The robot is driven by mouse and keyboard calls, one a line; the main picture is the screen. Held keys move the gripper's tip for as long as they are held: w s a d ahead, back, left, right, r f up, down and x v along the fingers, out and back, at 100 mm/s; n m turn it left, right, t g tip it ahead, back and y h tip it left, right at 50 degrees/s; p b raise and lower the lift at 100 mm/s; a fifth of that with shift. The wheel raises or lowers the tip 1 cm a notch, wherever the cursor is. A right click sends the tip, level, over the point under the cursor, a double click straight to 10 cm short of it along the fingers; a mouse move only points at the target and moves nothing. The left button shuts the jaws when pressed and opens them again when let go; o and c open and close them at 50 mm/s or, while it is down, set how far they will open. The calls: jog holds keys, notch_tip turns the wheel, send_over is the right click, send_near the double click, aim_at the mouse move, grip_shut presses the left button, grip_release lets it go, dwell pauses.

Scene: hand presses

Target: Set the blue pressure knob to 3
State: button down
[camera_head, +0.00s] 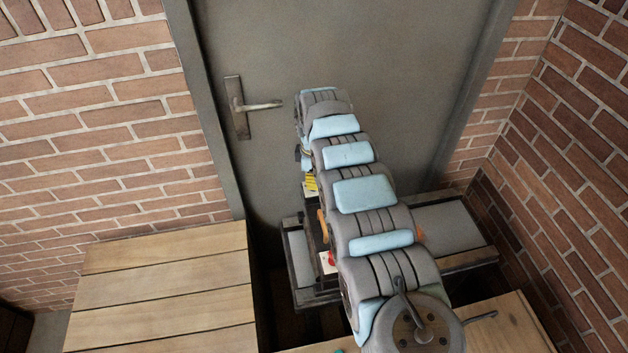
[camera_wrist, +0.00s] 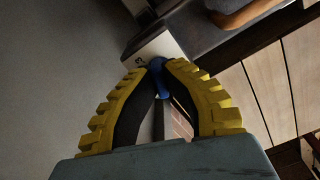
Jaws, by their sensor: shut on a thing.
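The blue pressure knob (camera_wrist: 156,66) is between the fingertips of my gripper (camera_wrist: 158,72) in the wrist view. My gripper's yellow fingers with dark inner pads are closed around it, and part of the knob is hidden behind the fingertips. A white plate (camera_wrist: 150,50) with a dark printed mark lies behind the knob; a digit that looks like a 3 shows at its left, but I cannot read the setting. In the head view my arm covers most of the press (camera_head: 318,290), and the knob is hidden there; a bit of the yellow fingers (camera_head: 311,183) shows.
An orange-brown curved handle (camera_wrist: 245,15) is near the plate. A wooden slatted surface (camera_head: 160,290) stands at front left, and another wooden top (camera_head: 510,325) at front right. A grey door with a lever handle (camera_head: 258,105) and brick walls are behind.

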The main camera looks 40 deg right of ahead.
jog(key=shift+a, duration=0.1)
jog(key=m+p, duration=0.2)
jog(key=p, duration=0.1)
jog(key=shift+r+m, duration=0.15)
jog(key=shift+m, duration=0.25)
jog(key=shift+m+p, duration=1)
jog(key=shift+m, duration=0.1)
jog(key=shift+f+m, duration=0.2)
jog(key=shift+m, duration=1.2)
jog(key=c, duration=1.1)
grip_release()
jog(key=shift+c, duration=0.2)
jog(key=shift+r, duration=0.1)
